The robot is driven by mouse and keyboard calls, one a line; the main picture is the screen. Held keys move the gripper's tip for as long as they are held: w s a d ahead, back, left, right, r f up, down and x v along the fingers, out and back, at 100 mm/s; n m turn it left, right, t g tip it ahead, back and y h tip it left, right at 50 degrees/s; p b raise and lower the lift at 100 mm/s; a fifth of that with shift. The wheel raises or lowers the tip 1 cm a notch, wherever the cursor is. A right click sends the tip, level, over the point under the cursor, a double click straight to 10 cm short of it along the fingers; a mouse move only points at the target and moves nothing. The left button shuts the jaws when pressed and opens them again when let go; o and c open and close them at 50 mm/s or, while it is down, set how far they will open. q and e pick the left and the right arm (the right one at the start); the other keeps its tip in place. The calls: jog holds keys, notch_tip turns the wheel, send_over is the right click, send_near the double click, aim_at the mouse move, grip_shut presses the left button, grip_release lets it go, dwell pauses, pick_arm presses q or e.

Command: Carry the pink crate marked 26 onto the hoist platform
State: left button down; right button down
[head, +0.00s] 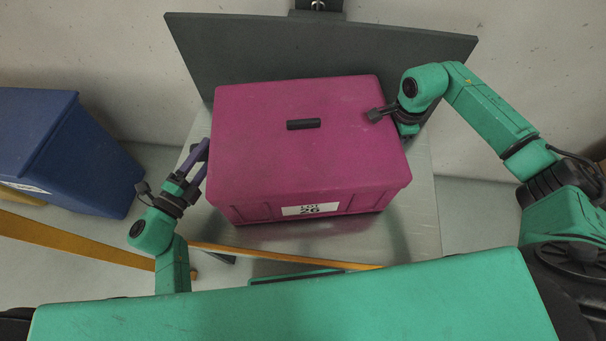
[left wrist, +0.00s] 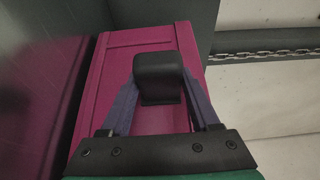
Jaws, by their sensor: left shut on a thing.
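The pink crate (head: 255,125) marked 26 is closed by a pink lid with a dark grip, its label (head: 310,210) facing me. It is level over the grey metal hoist platform (head: 420,215), in front of a dark back panel (head: 300,50). I cannot tell whether its bottom touches the platform. My left gripper (head: 200,160) is at the crate's left side; in the left wrist view its fingers are closed around a black handle (left wrist: 158,78) on the crate's end wall (left wrist: 140,38). My right gripper (head: 406,120) is against the right side, its fingertips hidden by the crate.
A blue bin (head: 60,145) stands at the left, apart from the platform. A yellow-orange bar (head: 290,256) runs along the platform's front edge. A chain (left wrist: 265,53) hangs by a pale wall in the left wrist view. Bare platform shows right of the crate.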

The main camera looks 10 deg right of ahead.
pick_arm(q)
jog(key=shift+a+f+b, duration=0.1)
jog(key=shift+f+b, duration=0.3)
jog(key=shift+f, duration=0.25)
pick_arm(e)
jog(key=shift+d+f, duration=0.15)
jog(key=shift+f, duration=0.55)
pick_arm(q)
jog(key=shift+c, duration=0.6)
grip_release()
jog(key=shift+r+p, duration=0.3)
pick_arm(e)
jog(key=c, duration=0.5)
grip_release()
jog(key=shift+r, duration=0.3)
pick_arm(q)
jog(key=shift+s, duration=0.1)
pick_arm(e)
jog(key=shift+r, duration=0.2)
pick_arm(q)
jog(key=v, duration=1.2)
pick_arm(e)
notch_tip(320, 180, up, 12)
jog(key=shift+f, duration=0.15)
